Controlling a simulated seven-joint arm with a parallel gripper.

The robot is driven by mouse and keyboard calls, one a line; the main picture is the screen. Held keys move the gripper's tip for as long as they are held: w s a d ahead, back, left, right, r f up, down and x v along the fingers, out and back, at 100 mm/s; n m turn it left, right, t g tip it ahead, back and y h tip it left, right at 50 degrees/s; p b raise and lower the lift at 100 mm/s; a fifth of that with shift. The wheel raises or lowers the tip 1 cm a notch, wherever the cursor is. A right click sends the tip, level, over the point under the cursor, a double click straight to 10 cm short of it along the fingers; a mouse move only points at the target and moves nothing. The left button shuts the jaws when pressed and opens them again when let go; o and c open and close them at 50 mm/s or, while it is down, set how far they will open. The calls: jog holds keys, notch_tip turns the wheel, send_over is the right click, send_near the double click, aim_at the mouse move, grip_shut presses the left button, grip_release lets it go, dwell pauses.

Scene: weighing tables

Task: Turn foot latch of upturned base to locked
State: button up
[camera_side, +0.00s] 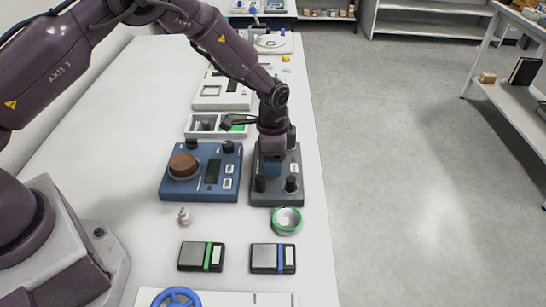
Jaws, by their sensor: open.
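The upturned base (264,200) appears to be the dark grey box near the table's right edge. Black foot-like knobs stand up from its near part, one at the left (260,184) and one at the right (291,184). My gripper (272,168) points down over the far half of this box and hides much of it. Its jaws are open. A small blue patch shows below the gripper. I cannot make out the foot latch or its position, nor whether the fingers touch anything.
A blue device (230,163) with a brown round top (183,165) stands close at the left. A green-rimmed bowl (287,220), a small white bottle (184,216) and two flat scales (193,256) (264,258) lie nearer. White trays line the table behind. The left table area is clear.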

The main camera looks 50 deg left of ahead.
jog(key=shift+c, duration=0.5)
jog(key=c, duration=0.8)
jog(key=shift+c, duration=0.2)
jog(key=shift+n, duration=0.3)
jog(key=n, duration=0.3)
jog(key=shift+n, duration=0.3)
jog(key=n, duration=0.4)
jog(key=shift+n, duration=0.3)
jog(key=n, duration=0.4)
jog(key=shift+n, duration=2.5)
